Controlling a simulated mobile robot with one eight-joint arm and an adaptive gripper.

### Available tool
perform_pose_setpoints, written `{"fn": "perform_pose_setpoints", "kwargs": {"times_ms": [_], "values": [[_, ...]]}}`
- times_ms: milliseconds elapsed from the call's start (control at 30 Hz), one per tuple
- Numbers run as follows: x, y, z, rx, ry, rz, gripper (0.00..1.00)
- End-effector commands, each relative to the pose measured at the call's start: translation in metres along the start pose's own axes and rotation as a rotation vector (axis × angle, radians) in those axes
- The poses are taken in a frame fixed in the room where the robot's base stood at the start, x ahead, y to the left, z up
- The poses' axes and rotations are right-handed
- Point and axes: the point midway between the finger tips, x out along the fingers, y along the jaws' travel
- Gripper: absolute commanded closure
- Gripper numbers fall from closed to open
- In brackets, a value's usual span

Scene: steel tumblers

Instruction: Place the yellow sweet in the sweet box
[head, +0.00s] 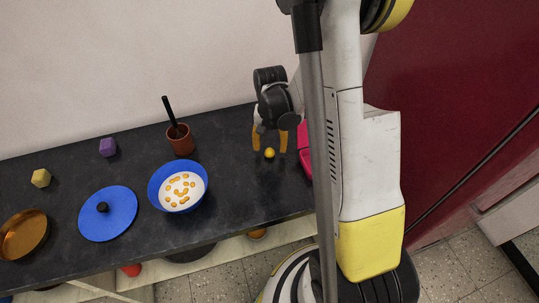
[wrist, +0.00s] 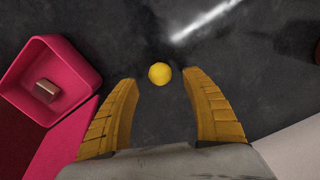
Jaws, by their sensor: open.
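The yellow sweet (head: 269,153), a small ball, lies on the dark counter. In the wrist view the sweet (wrist: 159,73) appears between the tips of my fingers, with a gap on each side. My gripper (head: 269,146) is open and points down over it; it also shows in the wrist view (wrist: 160,80). A pink box (wrist: 82,62), which I take for the sweet box, stands left of my fingers there, open at the top with a small brown block inside. In the head view the pink box (head: 305,152) is right of my gripper, mostly hidden behind my arm.
A flat pink piece (wrist: 62,143) adjoins the box. Left of my gripper are a blue bowl (head: 155,187), a brown pot (head: 181,146) with a black handle, a blue lid (head: 122,218), a purple cube (head: 107,147), a yellow block (head: 41,178) and a copper pan (head: 22,236).

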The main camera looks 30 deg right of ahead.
Motion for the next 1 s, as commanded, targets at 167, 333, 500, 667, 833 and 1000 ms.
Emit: {"fn": "perform_pose_setpoints", "kwargs": {"times_ms": [167, 333, 500, 667, 833, 1000], "values": [[0.027, -0.001, 0.001, 0.0, 0.0, 0.0, 0.44], [0.026, -0.001, 0.001, 0.0, 0.0, 0.0, 0.44], [0.026, -0.001, 0.001, 0.0, 0.0, 0.0, 0.82], [0.026, -0.001, 0.001, 0.0, 0.0, 0.0, 0.91], [0.026, -0.001, 0.001, 0.0, 0.0, 0.0, 0.94], [0.015, -0.001, 0.001, 0.0, 0.0, 0.0, 0.99]]}}
